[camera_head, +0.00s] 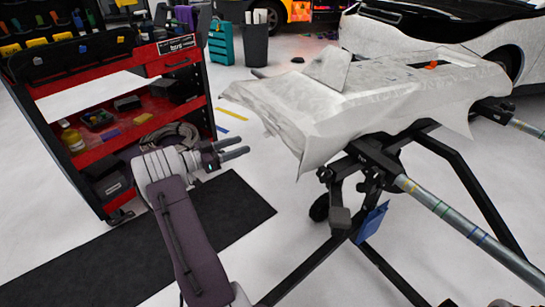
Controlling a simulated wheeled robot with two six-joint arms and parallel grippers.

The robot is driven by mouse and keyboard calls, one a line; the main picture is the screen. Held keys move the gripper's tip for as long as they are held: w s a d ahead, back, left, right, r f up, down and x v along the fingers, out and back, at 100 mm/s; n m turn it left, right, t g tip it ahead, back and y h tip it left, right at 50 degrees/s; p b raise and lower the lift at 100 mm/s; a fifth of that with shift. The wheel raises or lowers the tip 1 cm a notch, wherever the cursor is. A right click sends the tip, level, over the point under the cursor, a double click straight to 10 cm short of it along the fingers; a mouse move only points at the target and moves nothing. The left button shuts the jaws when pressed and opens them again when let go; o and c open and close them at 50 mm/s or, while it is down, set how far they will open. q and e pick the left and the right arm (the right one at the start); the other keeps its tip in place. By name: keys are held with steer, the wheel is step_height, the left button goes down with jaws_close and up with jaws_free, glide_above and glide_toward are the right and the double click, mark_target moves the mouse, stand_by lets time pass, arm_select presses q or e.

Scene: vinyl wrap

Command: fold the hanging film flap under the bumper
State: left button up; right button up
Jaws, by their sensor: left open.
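The bumper, covered in whitish film (400,88), lies on a black stand (375,158) at the right of the head view. Film hangs over its near edge as a loose flap (310,148), with a pointed lower end. Another film corner sticks out at the left end, and a piece stands up on top. My left gripper (236,149) is open and empty, left of the flap and apart from it, with its two dark fingers pointing right. The underside of the bumper is mostly hidden. My right gripper is not in view.
A red tool cart (120,130) with tools stands at the left, close to my left arm. A grey bin (254,45) and a teal box (221,43) stand behind. The stand's legs and a metal bar (455,220) fill the lower right. Floor is clear between the gripper and stand.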

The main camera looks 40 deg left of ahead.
mark_target(264, 135)
arm_select(q)
steer(key=b+x, duration=0.3)
steer(key=x, duration=0.5)
steer(key=shift+w+r, duration=0.15)
steer(key=shift+w, duration=0.25)
steer(key=shift+c, duration=0.3)
jaws_close()
stand_by(0.8)
